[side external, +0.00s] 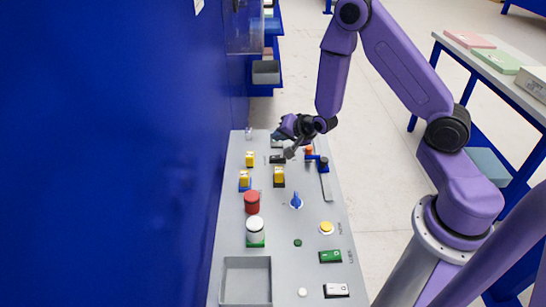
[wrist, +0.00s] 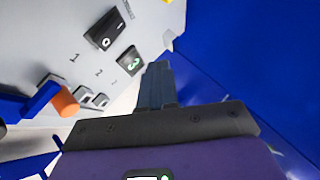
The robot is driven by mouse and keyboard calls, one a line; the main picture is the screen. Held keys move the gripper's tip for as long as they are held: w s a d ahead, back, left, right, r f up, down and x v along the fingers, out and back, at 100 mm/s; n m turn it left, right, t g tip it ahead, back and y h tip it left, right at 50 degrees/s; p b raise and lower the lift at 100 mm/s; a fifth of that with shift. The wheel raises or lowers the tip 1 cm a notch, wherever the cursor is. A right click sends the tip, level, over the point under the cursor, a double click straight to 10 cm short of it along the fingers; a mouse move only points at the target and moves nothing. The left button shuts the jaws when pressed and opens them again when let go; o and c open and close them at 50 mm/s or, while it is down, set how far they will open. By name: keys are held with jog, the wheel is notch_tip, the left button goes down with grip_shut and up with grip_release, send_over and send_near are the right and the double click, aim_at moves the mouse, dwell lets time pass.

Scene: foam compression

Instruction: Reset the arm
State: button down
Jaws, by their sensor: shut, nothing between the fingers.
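My purple arm reaches in from the right over a grey control panel (side external: 270,205). My gripper (side external: 290,153) is above the panel's far end, angled downward, and its fingers are shut with nothing between them. I cannot tell whether the fingertips touch the panel.
Near the gripper stand a blue part with an orange knob (wrist: 65,101) and small push buttons (wrist: 86,92). Yellow switches (side external: 279,176), a red cylinder (side external: 252,202), a white cylinder (side external: 254,225) and a grey tray (side external: 223,283) occupy the panel. A blue wall (side external: 120,150) borders it left.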

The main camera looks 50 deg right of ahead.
jog(key=s+a+r+n+g+y, duration=0.2)
jog(key=s+a+r+n+g, duration=0.1)
jog(key=s+a+r+n, duration=0.4)
jog(key=s+a+r+n+g+y, duration=0.25)
jog(key=s+a+n, duration=0.35)
jog(key=s+a, duration=0.3)
jog(key=s+d+r+n+g+h, duration=0.1)
jog(key=s+d+r+n+g, duration=0.1)
jog(key=s+n, duration=0.3)
jog(key=s+d+r+n+g+h, duration=0.2)
jog(key=s+d+r+n, duration=0.2)
jog(key=s, duration=0.9)
jog(key=shift+s+r+n, duration=0.25)
jog(key=shift+r+n, duration=0.05)
jog(key=shift+n, duration=0.8)
jog(key=shift+g+h, duration=0.25)
